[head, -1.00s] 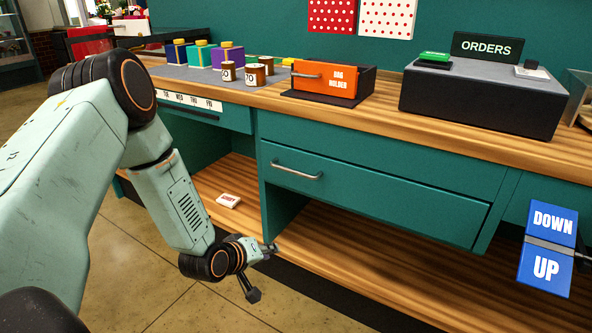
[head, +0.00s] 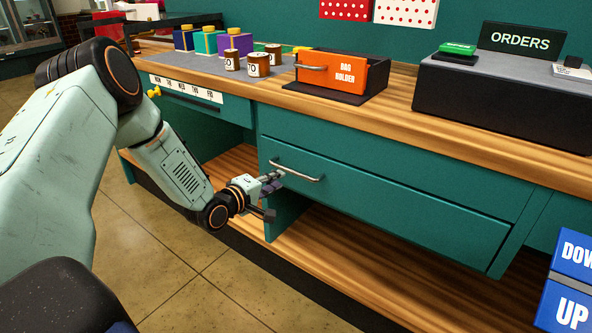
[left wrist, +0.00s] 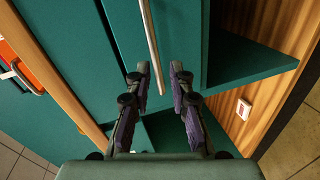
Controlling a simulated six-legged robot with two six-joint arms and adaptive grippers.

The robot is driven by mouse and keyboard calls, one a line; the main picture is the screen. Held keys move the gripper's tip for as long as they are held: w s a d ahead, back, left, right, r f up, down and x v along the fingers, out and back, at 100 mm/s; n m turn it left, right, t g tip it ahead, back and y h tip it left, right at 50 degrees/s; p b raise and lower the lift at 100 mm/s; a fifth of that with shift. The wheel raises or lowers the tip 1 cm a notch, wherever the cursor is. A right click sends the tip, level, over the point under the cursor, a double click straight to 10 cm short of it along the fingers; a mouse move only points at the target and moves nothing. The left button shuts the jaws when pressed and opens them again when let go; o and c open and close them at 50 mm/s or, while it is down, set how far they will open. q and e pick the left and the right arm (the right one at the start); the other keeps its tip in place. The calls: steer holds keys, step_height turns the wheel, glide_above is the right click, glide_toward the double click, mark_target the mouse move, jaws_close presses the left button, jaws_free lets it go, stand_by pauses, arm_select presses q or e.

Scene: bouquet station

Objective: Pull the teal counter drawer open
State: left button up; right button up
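The teal counter drawer (head: 390,206) is under the wooden worktop in the head view, and its front looks shut. Its metal bar handle (head: 297,172) is on the left part of the front. My left gripper (head: 275,199) is at the left end of this handle. In the left wrist view the two dark fingers of the left gripper (left wrist: 160,68) are spread apart, and the end of the handle (left wrist: 152,45) shows between their tips. Neither finger clearly touches the bar. My right gripper is in neither view.
Open shelves lie left of and below the drawer; a small white box (left wrist: 243,108) shows in the wrist view. Blue sign (head: 565,300) stands lower right.

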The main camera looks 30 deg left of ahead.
mark_target(292, 172)
arm_select(q)
steer(key=shift+n, duration=0.8)
steer(key=b+x, duration=0.1)
steer(key=x, duration=0.1)
steer(key=b+x, duration=0.1)
steer(key=x, duration=0.1)
steer(key=b+x, duration=0.1)
steer(key=x, duration=0.2)
steer(key=shift+w+d+r, duration=0.15)
steer(key=shift+d+r, duration=0.1)
steer(key=shift+r, duration=0.05)
steer(key=shift+w, duration=0.25)
jaws_close()
